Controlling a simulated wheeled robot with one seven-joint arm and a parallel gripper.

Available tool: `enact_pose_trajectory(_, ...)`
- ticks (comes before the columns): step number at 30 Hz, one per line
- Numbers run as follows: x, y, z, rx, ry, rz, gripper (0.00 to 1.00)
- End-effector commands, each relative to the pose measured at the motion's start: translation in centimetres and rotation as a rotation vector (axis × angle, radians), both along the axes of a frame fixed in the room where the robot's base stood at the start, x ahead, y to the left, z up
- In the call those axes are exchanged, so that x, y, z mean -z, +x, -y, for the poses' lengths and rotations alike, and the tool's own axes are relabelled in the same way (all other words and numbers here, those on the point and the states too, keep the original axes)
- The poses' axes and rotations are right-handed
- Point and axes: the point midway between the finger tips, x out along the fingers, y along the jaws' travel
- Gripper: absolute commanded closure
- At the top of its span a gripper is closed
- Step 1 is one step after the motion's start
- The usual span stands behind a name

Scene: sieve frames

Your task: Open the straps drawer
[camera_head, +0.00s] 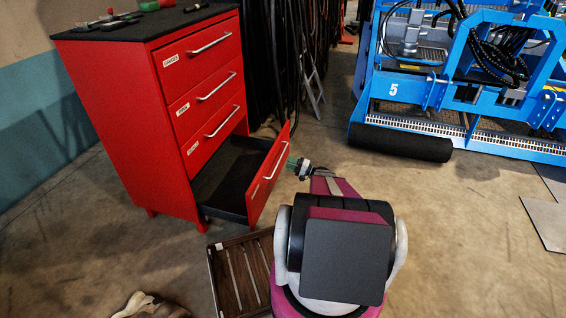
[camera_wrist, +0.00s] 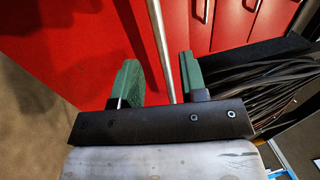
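The red cabinet (camera_head: 130,110) stands at the left with several labelled drawers. Its bottom drawer (camera_head: 222,180) is pulled well out, and its dark inside looks empty where it shows. The upper drawers are shut. The label on the bottom drawer is too small to read, so I cannot tell if it is the straps drawer. My gripper (camera_head: 291,165) is beside that drawer's front, at its handle (camera_head: 270,168). In the wrist view, my gripper's green fingers (camera_wrist: 158,84) are apart, with the silver handle bar (camera_wrist: 161,45) passing between them; gaps show on both sides.
A slatted dark crate (camera_head: 240,272) lies on the floor below the drawer, near my base. A glove-like thing (camera_head: 150,305) lies at the bottom edge. Blue machinery with a black roller (camera_head: 400,142) stands at the right. Black hoses hang behind the cabinet.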

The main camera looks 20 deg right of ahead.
Motion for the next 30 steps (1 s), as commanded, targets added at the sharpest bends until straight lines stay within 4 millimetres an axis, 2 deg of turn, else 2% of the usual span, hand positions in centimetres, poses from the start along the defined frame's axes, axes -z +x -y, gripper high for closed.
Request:
enact_pose_trajectory(3, 0.5, -1.2, 1.6, 0.002, -0.001, -0.001, 0.61)
enact_pose_trajectory(9, 0.8, -2.3, 3.1, 0.0, 0.0, 0.0, 0.61)
enact_pose_trajectory(30, 0.9, -2.5, 3.3, 0.0, 0.0, 0.0, 0.61)
